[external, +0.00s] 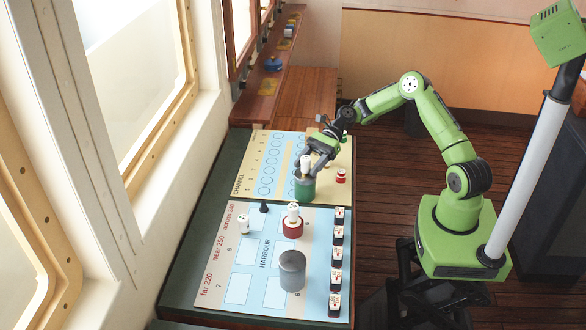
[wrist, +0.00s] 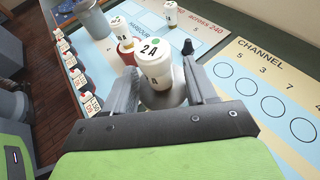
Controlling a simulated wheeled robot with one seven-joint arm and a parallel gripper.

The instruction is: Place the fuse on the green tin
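The white fuse (external: 306,161), marked 2A with a green dot on top, stands upright on the green tin (external: 304,190). My gripper (external: 308,157) is around the fuse from above. In the wrist view, its fingers (wrist: 160,75) stand on either side of the fuse, with a visible gap at the right finger. The left finger is close to the fuse, and I cannot tell whether it touches.
A red tin (external: 292,229) bearing another white fuse, a grey tin (external: 291,272), a white fuse (external: 243,224) and a black pawn (external: 263,208) stand on the harbour board. Several cards line its right edge. A small red piece (external: 341,176) is right of the green tin.

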